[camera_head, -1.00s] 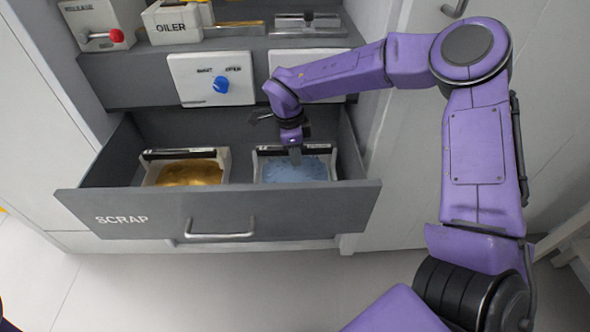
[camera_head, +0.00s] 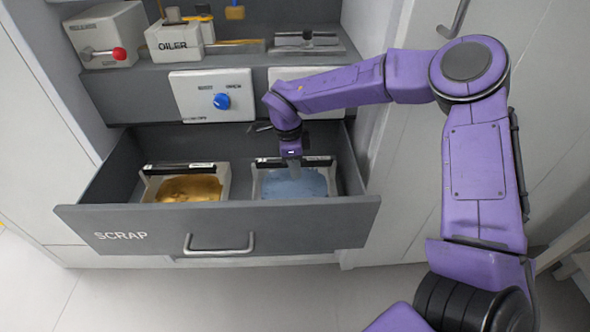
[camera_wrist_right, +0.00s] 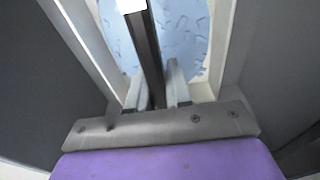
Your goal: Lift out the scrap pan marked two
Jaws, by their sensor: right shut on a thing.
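Two pale scrap pans sit side by side in the open drawer marked SCRAP (camera_head: 120,236). The right pan (camera_head: 256,186) holds blue scrap and the left pan (camera_head: 225,182) holds golden scrap. Each has a dark bar across its far side; their number marks are too small to read. My right gripper (camera_head: 294,170) is shut on the dark bar of the right pan. In the right wrist view the bar (camera_wrist_right: 143,48) runs between its fingers (camera_wrist_right: 158,88), with blue scrap and a pale pan wall beyond. The pan still appears within the drawer. My left gripper is out of view.
The drawer front with its handle (camera_head: 219,250) stands near the pans, and dark side walls flank them. Above are a panel with a blue knob (camera_head: 221,101), an oiler (camera_head: 174,42) and a box with a red knob (camera_head: 119,54). Floor in front is clear.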

